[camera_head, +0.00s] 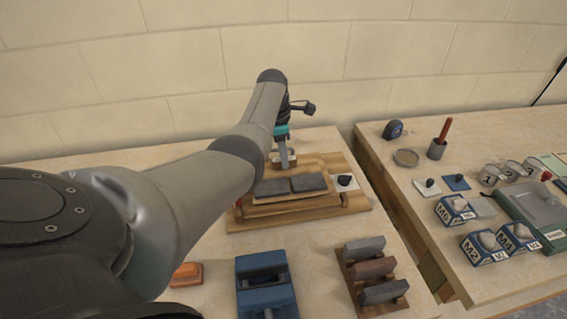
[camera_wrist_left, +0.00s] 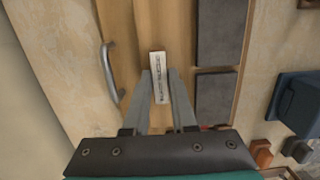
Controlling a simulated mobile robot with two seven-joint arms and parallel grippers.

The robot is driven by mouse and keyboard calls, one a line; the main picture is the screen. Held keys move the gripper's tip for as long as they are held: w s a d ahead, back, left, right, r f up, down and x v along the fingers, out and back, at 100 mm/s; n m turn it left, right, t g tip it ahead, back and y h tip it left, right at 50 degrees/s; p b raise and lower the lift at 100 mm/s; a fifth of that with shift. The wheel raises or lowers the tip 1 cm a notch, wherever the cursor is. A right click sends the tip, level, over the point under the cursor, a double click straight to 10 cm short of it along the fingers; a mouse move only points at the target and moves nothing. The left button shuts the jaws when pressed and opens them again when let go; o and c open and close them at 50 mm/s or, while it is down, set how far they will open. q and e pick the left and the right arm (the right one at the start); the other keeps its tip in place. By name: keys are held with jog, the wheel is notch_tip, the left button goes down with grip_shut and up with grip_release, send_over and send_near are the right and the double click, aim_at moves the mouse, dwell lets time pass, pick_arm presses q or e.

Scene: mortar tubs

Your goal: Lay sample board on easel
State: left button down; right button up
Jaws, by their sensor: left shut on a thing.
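The sample board (camera_head: 259,198), a wooden board with two dark grey tiles, is over the wooden easel (camera_head: 352,200) on the left table. Whether it rests fully on it is hard to tell. My left gripper (camera_head: 285,165) points down at the board's far edge. In the left wrist view, my left gripper (camera_wrist_left: 158,75) is shut around a pale lettered tab beside the tiled sample board (camera_wrist_left: 196,60). The easel (camera_wrist_left: 118,22) lies below, with a metal handle on its left. The tab's joint to the board is unclear. My right gripper is not in view.
A white pad with a black knob (camera_head: 345,183) is right of the board. In front stand a blue tool (camera_head: 265,285), an orange block (camera_head: 186,274) and a rack of blocks (camera_head: 372,270). A gap separates the right table, which holds boxes and tins.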

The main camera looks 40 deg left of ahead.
pick_arm(q)
jog(key=shift+f, duration=0.85)
jog(key=c, duration=0.7)
grip_release()
jog(key=shift+f, duration=0.15)
jog(key=r+p, duration=0.1)
jog(key=r, duration=0.3)
jog(key=r+p, duration=0.1)
jog(key=r, duration=0.3)
jog(key=s+a+r, duration=0.1)
jog(key=r, duration=0.3)
jog(key=shift+r+p, duration=0.15)
jog(key=shift+p, duration=0.25)
